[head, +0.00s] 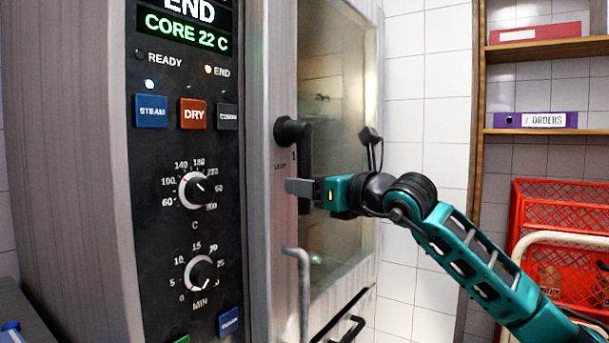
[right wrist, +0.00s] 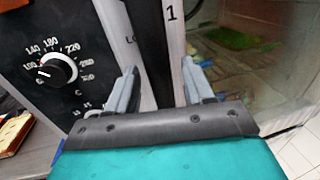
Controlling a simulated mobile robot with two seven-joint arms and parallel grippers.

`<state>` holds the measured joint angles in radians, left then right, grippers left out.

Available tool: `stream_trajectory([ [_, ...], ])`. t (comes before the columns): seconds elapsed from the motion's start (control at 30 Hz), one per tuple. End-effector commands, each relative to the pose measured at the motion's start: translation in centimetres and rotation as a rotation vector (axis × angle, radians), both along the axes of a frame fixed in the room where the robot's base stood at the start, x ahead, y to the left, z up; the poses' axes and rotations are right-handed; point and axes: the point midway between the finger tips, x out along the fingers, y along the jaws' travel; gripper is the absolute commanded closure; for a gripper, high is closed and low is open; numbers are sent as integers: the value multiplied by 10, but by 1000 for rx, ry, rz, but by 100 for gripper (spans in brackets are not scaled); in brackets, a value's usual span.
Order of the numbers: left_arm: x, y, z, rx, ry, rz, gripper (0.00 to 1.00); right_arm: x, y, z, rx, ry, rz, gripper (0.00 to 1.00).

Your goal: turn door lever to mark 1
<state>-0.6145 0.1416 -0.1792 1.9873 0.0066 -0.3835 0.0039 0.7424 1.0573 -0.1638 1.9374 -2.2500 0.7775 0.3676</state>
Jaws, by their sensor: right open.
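The black door lever (head: 305,150) hangs down from its round pivot on the oven door's edge. The mark 1 (head: 293,155) is printed beside it on the pale door frame. In the right wrist view the mark 1 (right wrist: 171,13) shows close to the dark lever (right wrist: 150,45). My right gripper (head: 302,187) is at the lower part of the lever. In the right wrist view its two grey fingers (right wrist: 160,85) are spread, with the lever between them; I cannot tell whether they touch it. The lever's lower end is partly hidden by the gripper. My left gripper is not in view.
The control panel (head: 190,240) with knobs and buttons is left of the door. A grey bar handle (head: 300,290) sits below the gripper. The glass door window (head: 340,60) is behind my arm. Red crates (head: 560,210) and shelves (head: 545,48) stand at the right.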

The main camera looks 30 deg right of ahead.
Motion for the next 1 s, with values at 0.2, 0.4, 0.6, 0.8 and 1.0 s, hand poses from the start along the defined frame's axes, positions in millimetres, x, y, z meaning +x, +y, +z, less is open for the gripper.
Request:
stream_trajectory([
  [0.2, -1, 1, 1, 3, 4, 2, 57, 12, 3, 0, 0, 1, 1, 48],
  [0.4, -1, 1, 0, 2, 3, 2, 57, 13, 3, -1, -1, 1, 1, 48],
  [0.6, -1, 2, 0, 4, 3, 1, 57, 13, 3, -1, -1, 1, 0, 62],
  [0.8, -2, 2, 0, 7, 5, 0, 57, 13, 3, 0, -1, 1, 0, 81],
  [1.0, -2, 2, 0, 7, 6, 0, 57, 13, 3, 0, -1, 1, 0, 100],
])
